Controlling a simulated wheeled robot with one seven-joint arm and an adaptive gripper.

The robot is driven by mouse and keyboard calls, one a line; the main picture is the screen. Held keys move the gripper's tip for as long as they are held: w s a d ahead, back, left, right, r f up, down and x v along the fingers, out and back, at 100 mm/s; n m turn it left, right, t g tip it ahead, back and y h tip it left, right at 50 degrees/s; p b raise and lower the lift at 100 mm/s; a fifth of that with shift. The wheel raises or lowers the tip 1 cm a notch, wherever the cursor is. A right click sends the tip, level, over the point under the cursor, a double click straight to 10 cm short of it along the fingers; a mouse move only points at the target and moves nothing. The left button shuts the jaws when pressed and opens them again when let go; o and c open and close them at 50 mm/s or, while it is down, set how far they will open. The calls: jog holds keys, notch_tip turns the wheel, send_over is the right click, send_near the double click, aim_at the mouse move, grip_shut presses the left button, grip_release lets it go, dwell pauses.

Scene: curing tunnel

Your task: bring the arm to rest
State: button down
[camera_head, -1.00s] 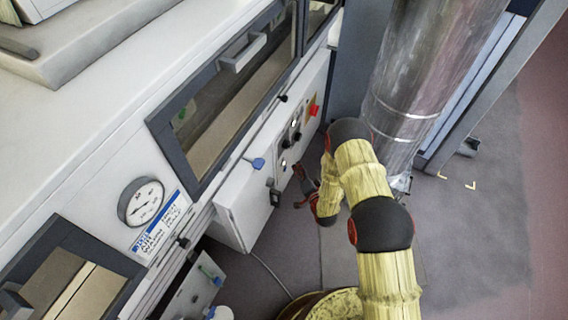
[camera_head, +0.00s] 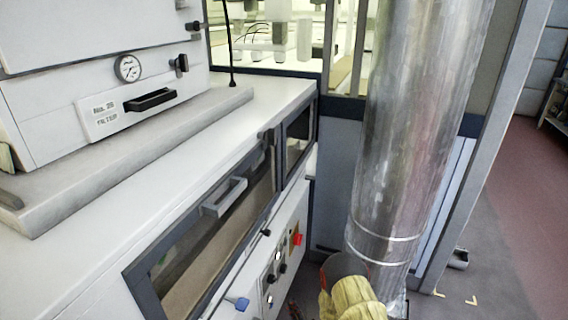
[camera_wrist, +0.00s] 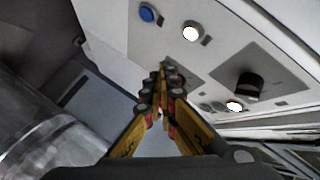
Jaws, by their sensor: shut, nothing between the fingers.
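My arm (camera_head: 350,297) shows only at the bottom edge of the head view, in its yellow cover. In the wrist view my gripper (camera_wrist: 163,75) is shut and empty, its yellow and black fingers converging toward a grey control panel. The panel (camera_wrist: 215,65) carries a blue button (camera_wrist: 147,13), lit white buttons (camera_wrist: 193,30) and a black knob (camera_wrist: 248,84). I cannot tell whether the fingertips touch the panel. In the head view the gripper is mostly cut off at the bottom edge.
The white machine (camera_head: 75,265) with its windowed door and handle (camera_head: 224,197) fills the left. A red button (camera_head: 297,239) is on its panel. A thick silver duct (camera_head: 415,130) stands just beyond my arm. Open floor (camera_head: 500,270) lies at the right.

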jog(key=s+d+f+n+g+h, duration=0.1)
jog(key=s+f+g, duration=0.15)
jog(key=f, duration=0.25)
jog(key=s+d+f+n+g+h, duration=0.1)
jog(key=s+d+f+g, duration=0.1)
jog(key=s+f, duration=0.25)
jog(key=s+d+f+n+g+h, duration=0.1)
jog(key=s+d+n+g+h, duration=0.1)
jog(key=s+d+g+h, duration=0.25)
jog(key=s+d+r, duration=0.3)
jog(key=s+r, duration=0.5)
jog(key=r, duration=1.2)
jog(key=s+d+r+n+p, duration=0.1)
jog(key=s+d+r, duration=0.2)
jog(key=s+r, duration=0.6)
jog(key=s+d+r+n+t, duration=0.1)
jog(key=s+d+r, duration=0.2)
jog(key=r, duration=3)
jog(key=s, duration=0.5)
jog(key=shift+s+d+r, duration=0.2)
jog(key=shift+s+d, duration=0.2)
jog(key=c, duration=2.6)
grip_release()
